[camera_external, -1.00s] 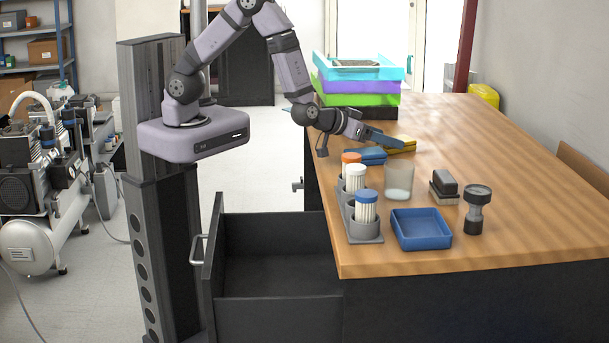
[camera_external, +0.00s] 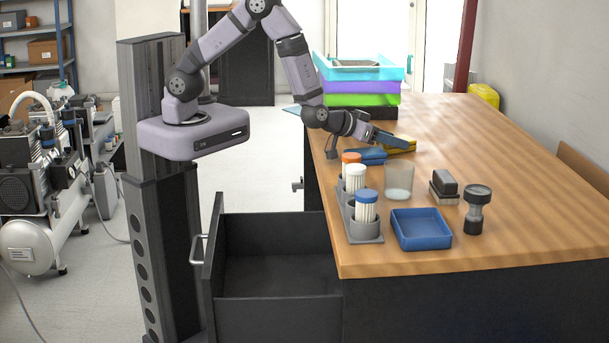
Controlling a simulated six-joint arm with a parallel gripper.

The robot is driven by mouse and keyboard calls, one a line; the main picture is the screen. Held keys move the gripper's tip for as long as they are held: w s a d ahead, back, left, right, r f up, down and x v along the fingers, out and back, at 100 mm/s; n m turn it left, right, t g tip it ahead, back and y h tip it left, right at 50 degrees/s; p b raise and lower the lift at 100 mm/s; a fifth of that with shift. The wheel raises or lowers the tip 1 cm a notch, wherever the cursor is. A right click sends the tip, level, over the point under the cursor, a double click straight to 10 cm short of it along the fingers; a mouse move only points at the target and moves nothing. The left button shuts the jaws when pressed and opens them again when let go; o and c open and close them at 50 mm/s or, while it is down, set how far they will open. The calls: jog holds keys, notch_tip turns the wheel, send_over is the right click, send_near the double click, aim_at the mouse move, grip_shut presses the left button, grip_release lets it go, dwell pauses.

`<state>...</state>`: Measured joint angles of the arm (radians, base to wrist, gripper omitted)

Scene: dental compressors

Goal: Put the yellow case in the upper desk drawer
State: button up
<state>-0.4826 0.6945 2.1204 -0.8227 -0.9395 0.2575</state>
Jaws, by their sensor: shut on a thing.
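The yellow case (camera_external: 401,150) lies at the far left part of the wooden desk, next to a blue case (camera_external: 366,157). My gripper (camera_external: 392,139) is low over the desk at the yellow case, shut on it; its fingers hide part of the case. The case appears to be at desk height. The upper desk drawer (camera_external: 270,306) is pulled out on the left side of the desk, and its visible inside is empty.
A holder (camera_external: 365,238) with capped containers, a clear cup (camera_external: 398,181), a blue tray (camera_external: 421,230), a dark block (camera_external: 444,186) and a grey-black instrument (camera_external: 476,210) stand nearer. Stacked coloured trays (camera_external: 360,87) stand behind. The desk's right side is clear.

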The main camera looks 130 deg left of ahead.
notch_tip(320, 180, up, 10)
dwell(0.6)
jog(key=w+d+f+p, duration=0.1)
jog(key=w+d+p, duration=0.25)
jog(key=d, duration=1.35)
jog(key=s+d+r+m+t+p, duration=0.1)
jog(key=s+d, duration=0.1)
jog(key=d, duration=0.6)
jog(key=s+d+p, duration=0.1)
jog(key=s+d, duration=0.1)
jog(key=d, duration=0.6)
jog(key=s+d+f+h, duration=0.1)
jog(key=d+f, duration=0.1)
jog(key=f, duration=0.3)
jog(key=s+d+f+m+t, duration=0.1)
jog(key=s+d+f, duration=0.1)
jog(key=f, duration=0.4)
jog(key=shift+s+d+m+h+b, duration=0.25)
jog(key=shift+s+m+h+b, duration=0.05)
jog(key=shift+h+b, duration=0.1)
jog(key=shift+d+t, duration=0.1)
jog(key=shift+t, duration=0.2)
jog(key=d+m+t+h, duration=0.3)
jog(key=d+m+h, duration=0.1)
jog(key=d+m, duration=0.1)
jog(key=shift+d+t, duration=0.4)
jog(key=shift+d, duration=0.5)
